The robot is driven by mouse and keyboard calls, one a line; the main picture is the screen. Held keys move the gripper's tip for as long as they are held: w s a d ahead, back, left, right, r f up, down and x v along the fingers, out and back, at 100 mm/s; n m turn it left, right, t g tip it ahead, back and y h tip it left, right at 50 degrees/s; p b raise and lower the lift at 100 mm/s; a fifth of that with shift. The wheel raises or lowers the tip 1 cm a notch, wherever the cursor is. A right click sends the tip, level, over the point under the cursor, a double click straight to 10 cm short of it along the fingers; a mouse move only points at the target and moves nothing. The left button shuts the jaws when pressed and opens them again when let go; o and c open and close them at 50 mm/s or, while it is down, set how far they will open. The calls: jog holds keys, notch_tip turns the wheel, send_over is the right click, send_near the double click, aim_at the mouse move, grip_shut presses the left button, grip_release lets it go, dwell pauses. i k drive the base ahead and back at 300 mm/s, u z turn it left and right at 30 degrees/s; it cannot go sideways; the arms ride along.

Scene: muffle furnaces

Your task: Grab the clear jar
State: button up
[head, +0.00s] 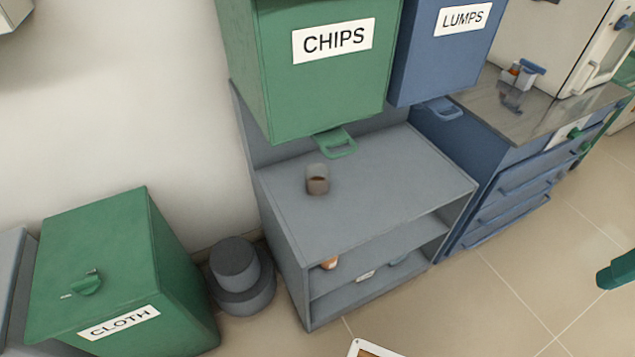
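A small clear jar (317,180) stands upright on the top of the grey shelf unit (385,190). Its upper part is see-through, and its lower part looks brown, as if it holds something dark. It stands toward the back left of the top, below and a little left of the green handle (336,143) of the CHIPS bin. Nothing touches the jar. I cannot make out my gripper in the head view.
The green CHIPS bin (320,75) and blue LUMPS bin (437,50) hang above the back of the unit. Small items lie on its lower shelves. A green CLOTH bin (110,270) and a grey stepped cylinder (240,275) stand left. Blue drawers (515,185) stand right. Tiled floor is open in front.

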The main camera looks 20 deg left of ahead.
aim_at(316, 176)
jog(key=z, duration=2.25)
jog(key=k, duration=1.3)
jog(key=u, duration=1.7)
jog(key=i, duration=0.5)
jog(key=z, duration=0.05)
